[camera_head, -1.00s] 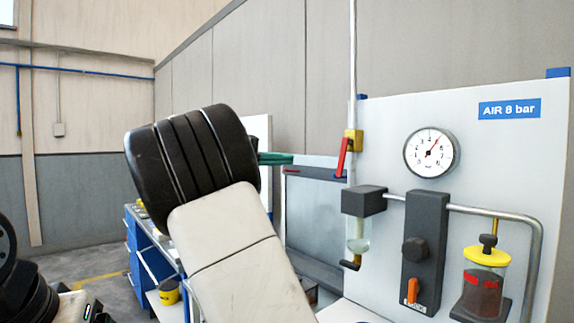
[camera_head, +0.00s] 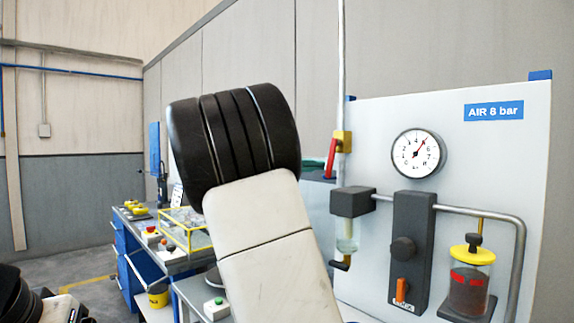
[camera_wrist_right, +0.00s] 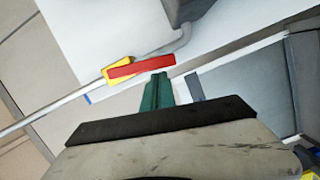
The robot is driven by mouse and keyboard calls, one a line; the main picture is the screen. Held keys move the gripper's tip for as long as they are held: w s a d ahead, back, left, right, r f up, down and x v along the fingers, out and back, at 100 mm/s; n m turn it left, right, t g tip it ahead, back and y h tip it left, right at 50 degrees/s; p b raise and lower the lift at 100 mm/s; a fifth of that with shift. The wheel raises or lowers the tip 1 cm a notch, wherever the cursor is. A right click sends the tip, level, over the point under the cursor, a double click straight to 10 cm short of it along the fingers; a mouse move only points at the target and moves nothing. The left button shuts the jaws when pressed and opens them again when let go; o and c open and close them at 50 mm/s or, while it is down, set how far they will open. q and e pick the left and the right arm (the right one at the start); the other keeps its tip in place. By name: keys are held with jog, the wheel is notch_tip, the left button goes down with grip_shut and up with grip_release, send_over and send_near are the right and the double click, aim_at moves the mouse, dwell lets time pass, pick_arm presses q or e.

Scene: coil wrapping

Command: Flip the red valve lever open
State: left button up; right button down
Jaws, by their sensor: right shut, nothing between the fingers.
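The red valve lever (camera_head: 331,158) hangs downward, slightly tilted, from the yellow valve body (camera_head: 343,142) on the vertical pipe. In the right wrist view the red lever (camera_wrist_right: 142,67) runs beside the pipe from the yellow body (camera_wrist_right: 117,71). My right gripper is mostly hidden behind my arm in the head view; a bit of its green fingers (camera_head: 318,175) shows by the lever's lower end. In the right wrist view the green fingers (camera_wrist_right: 157,91) are shut and empty, with tips close to the lever; I cannot tell if they touch. My left gripper is not in view.
A white panel with a pressure gauge (camera_head: 418,153), a dark regulator block (camera_head: 410,250) and a yellow-topped jar (camera_head: 470,275) stands right of the valve. A filter bowl (camera_head: 347,235) hangs below it. A workbench with a yellow-framed box (camera_head: 187,230) stands at left.

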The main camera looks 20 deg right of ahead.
jog(key=n, duration=0.1)
jog(key=s+n, duration=0.1)
jog(key=shift+s+d+f+n+h, duration=0.2)
jog(key=shift+d+f+n+h, duration=0.1)
jog(key=shift+f, duration=0.1)
dwell(0.3)
